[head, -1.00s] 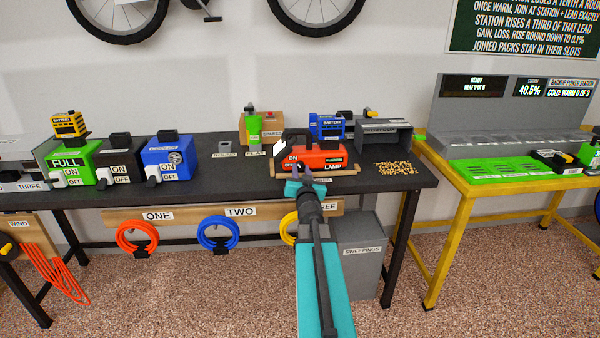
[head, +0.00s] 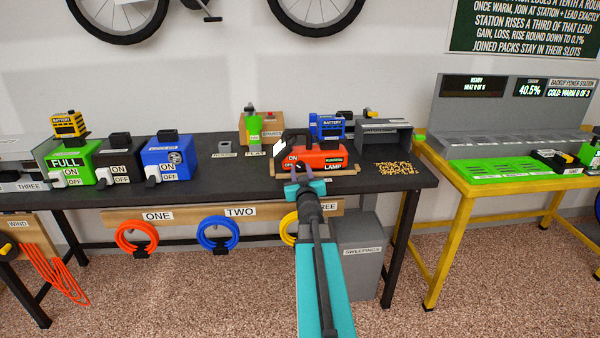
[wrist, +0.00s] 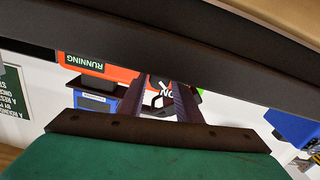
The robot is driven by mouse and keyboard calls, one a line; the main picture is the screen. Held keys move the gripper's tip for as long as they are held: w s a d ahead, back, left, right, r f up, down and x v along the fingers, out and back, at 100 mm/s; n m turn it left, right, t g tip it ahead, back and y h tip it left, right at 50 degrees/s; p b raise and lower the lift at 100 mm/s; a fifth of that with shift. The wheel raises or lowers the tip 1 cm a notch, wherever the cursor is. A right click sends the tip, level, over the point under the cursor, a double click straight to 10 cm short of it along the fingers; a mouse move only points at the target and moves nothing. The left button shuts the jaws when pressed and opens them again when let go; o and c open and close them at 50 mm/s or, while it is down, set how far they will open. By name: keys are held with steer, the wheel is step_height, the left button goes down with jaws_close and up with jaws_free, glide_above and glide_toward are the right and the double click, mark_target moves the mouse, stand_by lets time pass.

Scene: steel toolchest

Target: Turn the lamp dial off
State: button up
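The orange-red lamp (head: 318,156) stands on a wooden base on the dark bench, with its black handle above. It bears a LAMP label, a green panel and an ON label (head: 292,158); the OFF marking is mostly hidden. In the wrist view the lamp (wrist: 116,72) shows its RUNNING panel, with the ON label beside a finger. A dark knob-like part (wrist: 157,101) shows between the fingers; I cannot tell its setting. My gripper (head: 298,170) is at the lamp's left front. Its fingers (wrist: 160,98) are apart; contact with the dial cannot be made out.
A blue battery (head: 327,126) and a grey holder (head: 384,137) stand behind the lamp. Several coloured boxes with ON and OFF labels are on the left of the bench. A grey sweepings bin (head: 362,262) stands below. Brown shavings lie right of the lamp.

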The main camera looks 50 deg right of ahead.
mark_target(300, 167)
stand_by(0.4)
steer(key=shift+v, duration=1.5)
steer(key=shift+s+a+r+p, duration=0.1)
steer(key=shift+r+p, duration=0.05)
steer(key=shift+p, duration=0.35)
steer(key=p+v, duration=0.2)
steer(key=p, duration=0.1)
steer(key=shift+s+p, duration=0.1)
steer(key=shift+p, duration=0.2)
steer(key=shift+a+p, duration=0.1)
steer(key=shift+p, duration=0.5)
steer(key=p, duration=0.5)
steer(key=shift+s+a, duration=0.3)
steer(key=shift+a, duration=0.05)
steer(key=p+v, duration=0.1)
steer(key=p, duration=0.5)
steer(key=shift+s+a, duration=0.1)
steer(key=shift+s, duration=0.2)
steer(key=shift+p+v, duration=2.8)
steer(key=shift+p, duration=0.95)
